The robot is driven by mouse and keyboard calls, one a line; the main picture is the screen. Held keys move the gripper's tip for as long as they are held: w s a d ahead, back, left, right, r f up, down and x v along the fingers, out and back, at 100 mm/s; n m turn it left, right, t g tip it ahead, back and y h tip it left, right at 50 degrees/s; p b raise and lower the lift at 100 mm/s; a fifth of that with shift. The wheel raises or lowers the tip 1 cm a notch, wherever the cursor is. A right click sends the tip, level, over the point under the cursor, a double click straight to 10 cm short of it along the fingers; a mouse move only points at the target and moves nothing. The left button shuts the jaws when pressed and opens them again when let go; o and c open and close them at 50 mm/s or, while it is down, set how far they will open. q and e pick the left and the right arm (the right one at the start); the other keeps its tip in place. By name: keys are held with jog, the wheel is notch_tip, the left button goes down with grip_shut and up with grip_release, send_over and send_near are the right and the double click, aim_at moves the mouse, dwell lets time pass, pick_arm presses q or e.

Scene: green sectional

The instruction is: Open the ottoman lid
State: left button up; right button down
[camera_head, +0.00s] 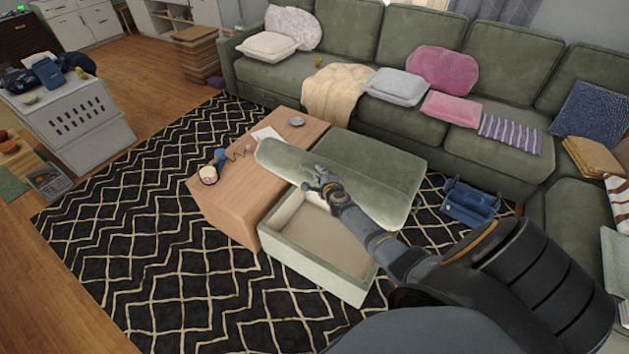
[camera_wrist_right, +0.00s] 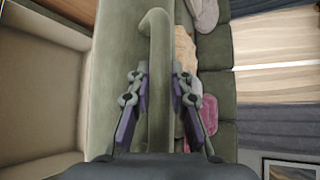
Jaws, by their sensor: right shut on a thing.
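The ottoman (camera_head: 310,279) is a pale green box, and its beige inside shows open in the head view. Its green lid (camera_head: 285,158) is raised and stands tilted up along the far side of the box, well clear of the opening. My right gripper (camera_head: 322,182) is at the lid's upper edge. In the right wrist view its two fingers lie on either side of the lid's edge (camera_wrist_right: 158,60), shut on it. The box's beige inside (camera_wrist_right: 40,90) shows at left there. My left gripper is not in view.
A wooden coffee table (camera_head: 235,205) adjoins the ottoman at left. The green sectional (camera_head: 345,35) stands behind, with pillows and a blanket. The patterned rug is clear in front.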

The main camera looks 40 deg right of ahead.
jog(key=shift+w+d+r+p, duration=0.3)
jog(key=shift+d+r, duration=0.3)
jog(key=shift+d, duration=0.05)
jog(key=shift+w+d+r+p, duration=0.25)
jog(key=shift+d+r+p, duration=0.05)
jog(key=shift+d+r, duration=0.35)
jog(key=shift+w+d+r+p, duration=0.3)
jog(key=shift+d+r, duration=0.25)
jog(key=shift+d, duration=0.1)
jog(key=c, duration=1.2)
grip_release()
jog(key=shift+s, duration=0.15)
jog(key=shift+s+a+r, duration=0.15)
jog(key=shift+s+a, duration=0.05)
jog(key=shift+s, duration=0.1)
jog(key=s+a, duration=0.4)
jog(key=s, duration=0.7)
jog(key=shift+s, duration=0.3)
